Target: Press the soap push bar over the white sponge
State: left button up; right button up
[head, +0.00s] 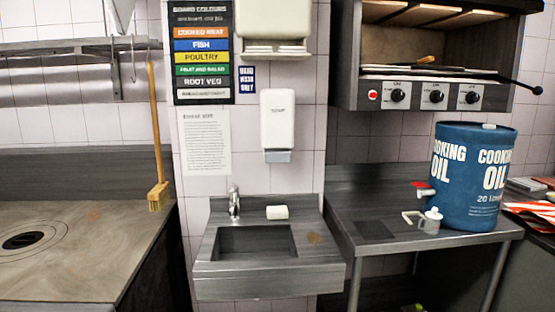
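A white soap dispenser (278,120) hangs on the tiled wall above the hand sink. Its grey push bar (278,156) is at the bottom of the dispenser. A white sponge (277,212) lies on the back ledge of the sink (320,257), right of the tap and below the push bar, with a clear gap between them. Neither of my grippers is in view.
A tap (234,203) stands left of the sponge. A broom (157,192) leans at the left by the cooktop (85,240). A blue oil drum (466,200) and a small white bottle (432,220) stand on the right table. A paper towel dispenser (273,22) hangs above.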

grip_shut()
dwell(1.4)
